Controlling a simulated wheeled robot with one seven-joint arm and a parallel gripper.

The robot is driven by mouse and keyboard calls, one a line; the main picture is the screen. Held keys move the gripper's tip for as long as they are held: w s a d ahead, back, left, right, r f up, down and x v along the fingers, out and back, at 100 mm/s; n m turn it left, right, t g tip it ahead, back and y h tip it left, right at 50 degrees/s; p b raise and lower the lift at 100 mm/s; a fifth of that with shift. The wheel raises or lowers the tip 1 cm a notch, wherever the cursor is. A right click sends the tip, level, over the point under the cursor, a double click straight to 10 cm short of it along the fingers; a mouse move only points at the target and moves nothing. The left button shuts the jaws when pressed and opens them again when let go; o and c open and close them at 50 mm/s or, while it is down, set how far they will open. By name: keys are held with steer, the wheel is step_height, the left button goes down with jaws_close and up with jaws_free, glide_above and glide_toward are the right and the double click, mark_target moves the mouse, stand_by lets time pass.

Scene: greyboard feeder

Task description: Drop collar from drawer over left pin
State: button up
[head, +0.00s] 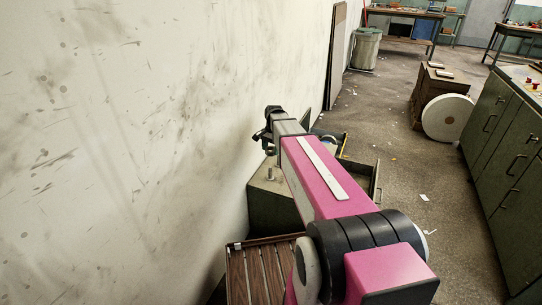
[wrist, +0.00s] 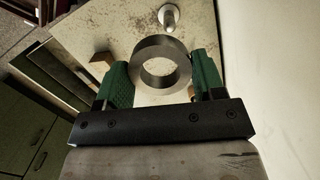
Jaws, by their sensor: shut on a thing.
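My gripper (wrist: 160,64) is shut on a grey metal collar (wrist: 158,46), a thick ring held between the green finger pads in the wrist view. A metal pin (wrist: 168,15) stands on the pale worktop just beyond the collar, in the upper middle. The collar is beside the pin in this view, not around it; its height above the worktop is hard to judge. In the head view a pin (head: 270,173) shows on the cabinet top below my gripper (head: 267,138). An open drawer (head: 364,178) shows right of my arm. I cannot tell whether this is the left pin.
A small wooden block (wrist: 101,64) lies on the worktop left of the collar. The cabinet (head: 265,203) stands against the stained wall (head: 130,130). A slatted wooden surface (head: 262,270) is nearer. A green cabinet (head: 505,150) and a white-ended reel (head: 447,118) stand right; floor between is mostly clear.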

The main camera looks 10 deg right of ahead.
steer(key=m, duration=0.2)
glide_above(270, 168)
steer(key=f, duration=0.5)
steer(key=shift+w+d+f, duration=0.1)
steer(key=shift+w+d, duration=0.05)
steer(key=shift+w, duration=0.15)
steer(key=shift+f, duration=4.35)
steer(key=o, duration=1.2)
steer(key=shift+c, duration=0.2)
steer(key=r, duration=0.7)
steer(key=d+r, duration=0.1)
steer(key=r, duration=0.2)
steer(key=shift+w+r, duration=0.35)
steer(key=shift+s, duration=0.1)
steer(key=s+a+n+t+h, duration=0.1)
steer(key=s+n, duration=1)
steer(key=s, duration=1.4)
